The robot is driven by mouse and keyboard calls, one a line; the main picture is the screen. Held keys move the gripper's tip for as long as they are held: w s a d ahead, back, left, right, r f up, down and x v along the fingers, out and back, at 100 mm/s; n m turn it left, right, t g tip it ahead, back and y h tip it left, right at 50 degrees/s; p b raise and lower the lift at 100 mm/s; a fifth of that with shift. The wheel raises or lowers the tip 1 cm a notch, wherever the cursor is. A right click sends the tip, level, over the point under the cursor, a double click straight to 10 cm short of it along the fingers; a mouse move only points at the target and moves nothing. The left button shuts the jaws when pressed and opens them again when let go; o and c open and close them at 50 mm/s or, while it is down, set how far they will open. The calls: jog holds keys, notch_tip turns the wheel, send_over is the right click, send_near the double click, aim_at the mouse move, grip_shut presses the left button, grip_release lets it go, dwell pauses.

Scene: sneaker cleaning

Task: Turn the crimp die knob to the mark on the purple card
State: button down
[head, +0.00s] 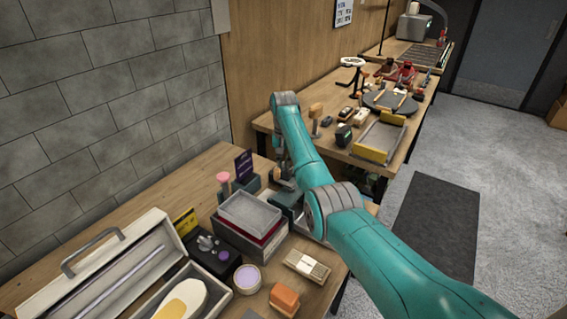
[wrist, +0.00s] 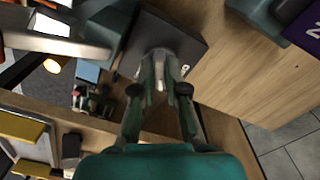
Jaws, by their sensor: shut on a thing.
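The purple card (head: 244,166) stands upright on the near bench, just left of my gripper in the head view. Part of it shows at the top right of the wrist view (wrist: 306,28), with a pale character cut off by the frame edge. My gripper (wrist: 160,78) is shut over a dark square block (wrist: 195,47) in the wrist view. Its fingertips close on a small pale piece, which I take to be the crimp die knob, mostly hidden by the fingers. A small pale mark shows on the block beside the fingers. In the head view my arm hides the knob.
Stacked grey trays (head: 250,211) stand close in front of my gripper. A pink-topped item (head: 223,180), a yellow card (head: 186,223), a purple-topped tin (head: 247,279), an orange block (head: 284,299) and an open toolbox (head: 110,262) crowd the bench. A second cluttered bench lies beyond.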

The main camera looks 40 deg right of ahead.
aim_at(283, 164)
dwell(0.3)
jog(key=c, duration=1.2)
grip_release()
notch_tip(283, 164, up, 12)
jog(key=shift+w, duration=0.1)
